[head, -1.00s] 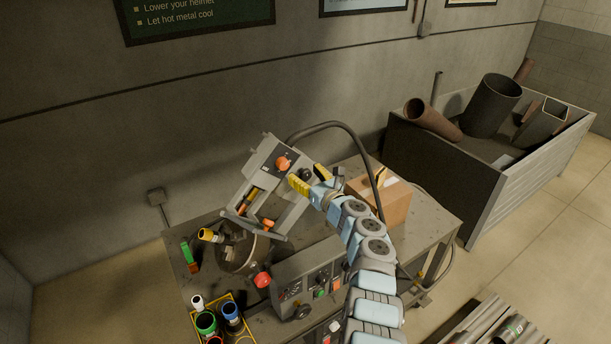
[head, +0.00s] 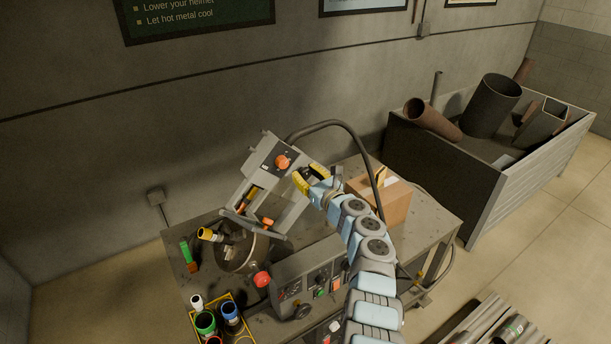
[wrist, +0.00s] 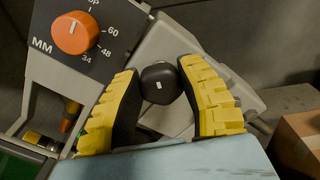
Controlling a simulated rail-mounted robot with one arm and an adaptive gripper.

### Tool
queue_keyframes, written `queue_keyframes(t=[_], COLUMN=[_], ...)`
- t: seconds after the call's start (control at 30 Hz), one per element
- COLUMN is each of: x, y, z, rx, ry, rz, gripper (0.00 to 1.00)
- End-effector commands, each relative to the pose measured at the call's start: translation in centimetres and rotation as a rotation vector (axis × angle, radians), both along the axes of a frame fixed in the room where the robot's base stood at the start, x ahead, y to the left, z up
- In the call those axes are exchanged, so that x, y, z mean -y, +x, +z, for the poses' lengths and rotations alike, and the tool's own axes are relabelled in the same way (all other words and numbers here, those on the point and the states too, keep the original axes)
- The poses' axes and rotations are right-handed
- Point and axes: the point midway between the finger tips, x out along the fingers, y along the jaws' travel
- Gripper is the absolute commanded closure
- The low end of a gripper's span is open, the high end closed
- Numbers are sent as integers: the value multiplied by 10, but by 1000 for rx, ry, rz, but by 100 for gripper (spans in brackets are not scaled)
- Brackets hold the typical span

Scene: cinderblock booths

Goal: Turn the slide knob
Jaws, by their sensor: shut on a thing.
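The slide knob (wrist: 160,84) is a dark, rounded knob with a small white mark, on the side of the grey machine head. It shows in the wrist view between the two yellow fingers of my gripper (wrist: 160,68). My gripper is shut on it, one finger on each side. In the head view my gripper (head: 309,178) is at the right side of the tilted machine head (head: 264,180), and the knob is mostly hidden by the fingers. An orange dial (wrist: 75,33) with numbers and "MM" is left of my gripper on the machine's face; it also shows in the head view (head: 282,161).
A cardboard box (head: 394,203) stands right of the machine on the workbench (head: 435,217). A curved hose (head: 350,130) arches behind my gripper. A control panel (head: 285,280) with buttons is in front. A metal scrap bin (head: 440,180) stands further right.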

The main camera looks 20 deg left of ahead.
Motion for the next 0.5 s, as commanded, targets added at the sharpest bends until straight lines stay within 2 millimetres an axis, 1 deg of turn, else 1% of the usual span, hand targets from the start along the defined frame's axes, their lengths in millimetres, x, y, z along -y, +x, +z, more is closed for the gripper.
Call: queue_keyframes(t=[0.5], x=[-2], y=[-2], z=[-5], rx=[360], ry=[-267], rz=[1], gripper=[97])
